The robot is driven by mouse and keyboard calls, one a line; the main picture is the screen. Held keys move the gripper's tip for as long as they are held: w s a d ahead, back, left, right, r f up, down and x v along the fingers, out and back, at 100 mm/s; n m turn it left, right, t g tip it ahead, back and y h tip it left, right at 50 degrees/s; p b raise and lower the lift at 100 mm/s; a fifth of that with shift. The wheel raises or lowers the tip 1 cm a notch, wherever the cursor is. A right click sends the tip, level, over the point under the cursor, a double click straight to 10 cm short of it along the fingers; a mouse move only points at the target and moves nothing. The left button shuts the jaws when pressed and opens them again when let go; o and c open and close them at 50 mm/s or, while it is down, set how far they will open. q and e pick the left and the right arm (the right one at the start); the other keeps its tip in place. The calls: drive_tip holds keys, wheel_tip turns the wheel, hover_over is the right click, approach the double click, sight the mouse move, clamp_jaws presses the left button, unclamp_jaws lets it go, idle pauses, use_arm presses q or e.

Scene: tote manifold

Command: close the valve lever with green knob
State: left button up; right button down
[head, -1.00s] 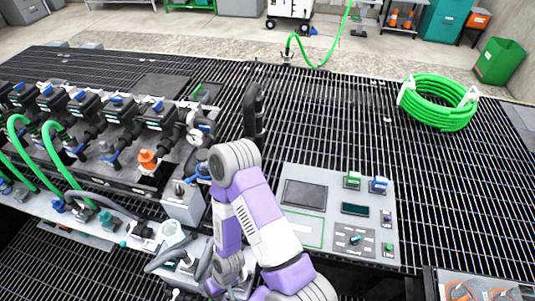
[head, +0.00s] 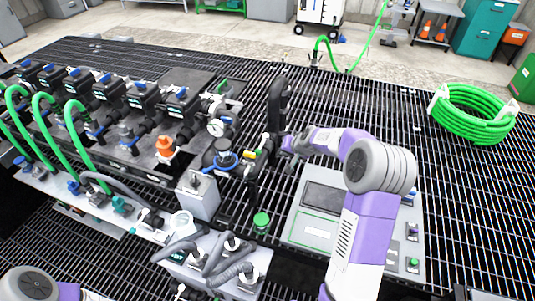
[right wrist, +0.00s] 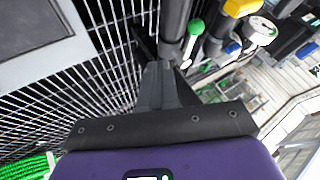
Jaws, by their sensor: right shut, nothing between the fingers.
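In the right wrist view a pale lever with a green knob (right wrist: 196,27) stands close beside a black pipe. My right gripper (right wrist: 160,68) is shut and empty, its tips pointing at the foot of that pipe and lever. Touching or apart I cannot tell. In the head view my right gripper (head: 290,145) is just right of the upright black pipe (head: 277,105). A round green knob (head: 261,221) shows lower down, near the pipe's lower end; I cannot tell whether it is the same knob. My left gripper is out of view; only a left arm joint shows.
The manifold (head: 150,145) with blue-handled valves, an orange knob (head: 165,146) and a gauge (head: 216,127) lies to the left. A grey control panel (head: 298,222) is partly behind my right arm. A green hose coil (head: 470,115) lies at right on open grating.

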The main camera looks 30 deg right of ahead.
sight(262, 144)
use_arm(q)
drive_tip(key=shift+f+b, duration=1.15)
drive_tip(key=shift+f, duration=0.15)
use_arm(e)
drive_tip(key=w+a+f, duration=0.2)
drive_tip(key=w+f, duration=0.4)
drive_tip(key=w, duration=0.3)
drive_tip(key=shift+w+a+f, duration=0.15)
drive_tip(key=shift+w, duration=0.1)
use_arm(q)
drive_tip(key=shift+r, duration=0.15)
